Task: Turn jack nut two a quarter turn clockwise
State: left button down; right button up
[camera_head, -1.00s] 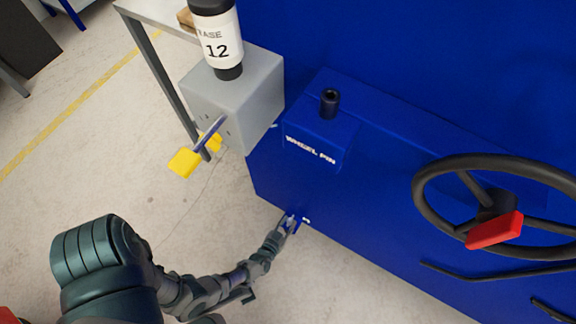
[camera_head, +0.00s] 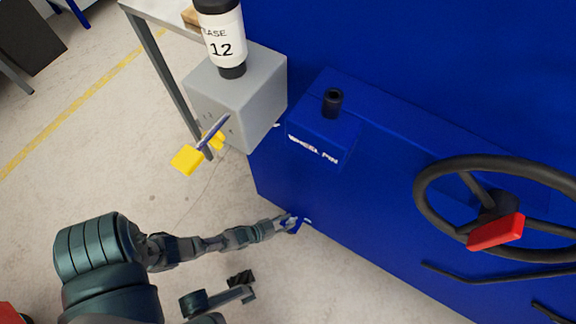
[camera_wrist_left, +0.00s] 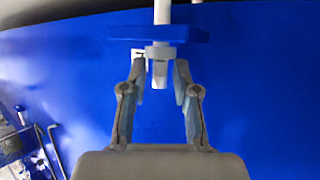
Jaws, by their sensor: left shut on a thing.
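My left gripper (camera_head: 288,224) is at the lower edge of the blue body, by a small blue bracket (camera_head: 298,227). In the left wrist view the left gripper (camera_wrist_left: 158,72) has its two fingers on either side of a pale grey jack nut (camera_wrist_left: 159,53) and its short stem, shut on it. The blue bracket (camera_wrist_left: 185,35) lies just beyond the nut, with a pale shaft (camera_wrist_left: 162,12) behind it. No number shows on the nut. A dark part of mine at the bottom of the head view may be my right gripper (camera_head: 244,285); its jaws are unclear.
A blue block (camera_head: 315,150) marked WHEEL PIN stands above the gripper. A steering wheel (camera_head: 480,160) is at right. Floor is open at left.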

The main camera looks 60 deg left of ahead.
pick_arm(q)
jog(key=m+h, duration=0.2)
jog(key=a+m+h, duration=0.1)
jog(key=h, duration=0.1)
jog(key=shift+f+m+g, duration=0.1)
jog(key=shift+m+g, duration=0.3)
jog(key=shift+w+a+m+g+h, duration=0.15)
jog(key=shift+m+g+h, duration=0.25)
jog(key=shift+m+h, duration=0.4)
jog(key=shift+a+m+g+h, duration=0.1)
jog(key=shift+m+g+h, duration=0.3)
jog(key=shift+m+h, duration=0.4)
jog(key=shift+h, duration=0.3)
jog(key=shift+w, duration=0.1)
jog(key=c, duration=1.2)
grip_release()
jog(key=shift+c, duration=0.2)
jog(key=v, duration=1.2)
jog(key=shift+a, duration=0.15)
jog(key=shift+w, duration=0.15)
